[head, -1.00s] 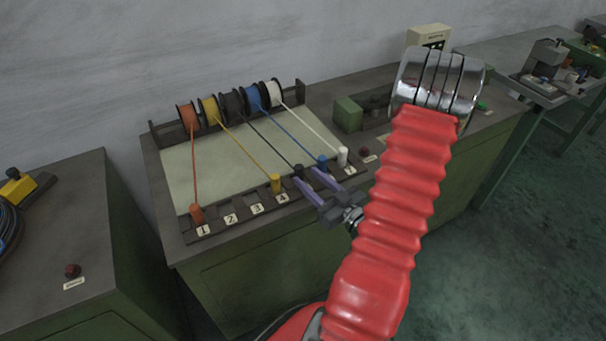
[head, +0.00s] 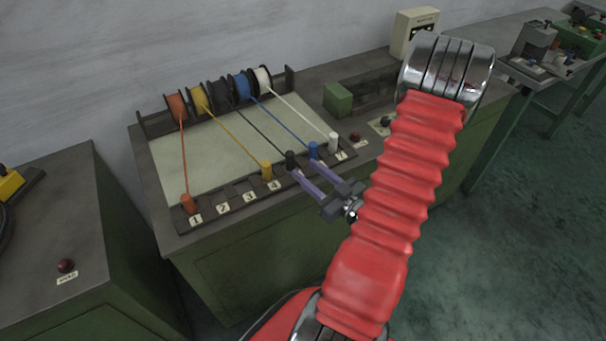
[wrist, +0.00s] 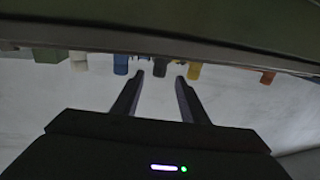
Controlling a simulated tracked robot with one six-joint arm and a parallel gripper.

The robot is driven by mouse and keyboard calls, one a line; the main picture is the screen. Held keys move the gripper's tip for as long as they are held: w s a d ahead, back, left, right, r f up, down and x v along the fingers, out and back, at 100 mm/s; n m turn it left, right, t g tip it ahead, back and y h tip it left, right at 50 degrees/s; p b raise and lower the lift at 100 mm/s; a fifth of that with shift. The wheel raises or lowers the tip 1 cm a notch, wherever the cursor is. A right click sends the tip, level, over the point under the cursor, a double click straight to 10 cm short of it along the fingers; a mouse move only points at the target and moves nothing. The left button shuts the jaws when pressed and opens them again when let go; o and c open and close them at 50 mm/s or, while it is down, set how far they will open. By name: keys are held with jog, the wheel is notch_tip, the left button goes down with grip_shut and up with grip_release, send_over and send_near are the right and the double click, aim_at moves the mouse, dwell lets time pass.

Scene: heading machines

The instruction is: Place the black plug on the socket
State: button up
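The black plug (head: 290,160) stands upright in the numbered row at the bench's front, between the yellow plug (head: 266,170) and the blue plug (head: 313,150). A dark cord runs back from it to a black reel. My gripper (head: 306,168) reaches in from the right, its two purple-grey fingers apart and empty. In the wrist view the black plug (wrist: 160,67) shows just beyond and between the open fingertips (wrist: 159,80); contact cannot be told. The socket strip (head: 233,207) has numbered labels. Which socket is meant cannot be told.
The orange plug (head: 187,203) and white plug (head: 333,142) stand at the row's ends. Cords stretch over the pale board (head: 215,150) to several reels. A second bench (head: 90,240) stands left.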

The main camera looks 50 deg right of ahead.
aim_at(292, 158)
jog(key=w+n+g, duration=0.1)
jog(key=w, duration=0.1)
jog(key=w+n+g, duration=0.1)
jog(key=w+g, duration=0.1)
jog(key=w, duration=0.1)
jog(key=shift+w+d, duration=0.15)
jog(key=shift+w, duration=0.2)
jog(key=shift+w+r+g+h, duration=0.3)
jog(key=shift+w+r+g, duration=0.05)
jog(key=shift+w+g, duration=0.35)
jog(key=r, duration=0.1)
jog(key=w+r+g, duration=0.1)
jog(key=w+h, duration=0.1)
jog(key=shift+w+a+r+n+g, duration=0.2)
jog(key=shift+a+r+n+g, duration=0.1)
jog(key=shift+r, duration=0.1)
jog(key=a+r+m+g+h, duration=0.1)
jog(key=a+r+m+g, duration=0.15)
jog(key=a+r, duration=0.65)
jog(key=s+a+r+g+y, duration=0.2)
jog(key=s+a+r, duration=0.1)
jog(key=s+a, duration=0.4)
jog(key=s+a+r+g+y, duration=0.2)
jog(key=s+a, duration=0.5)
jog(key=a, duration=0.6)
jog(key=shift+a+r+n, duration=0.35)
jog(key=shift+r+n, duration=0.1)
jog(key=shift+r, duration=0.15)
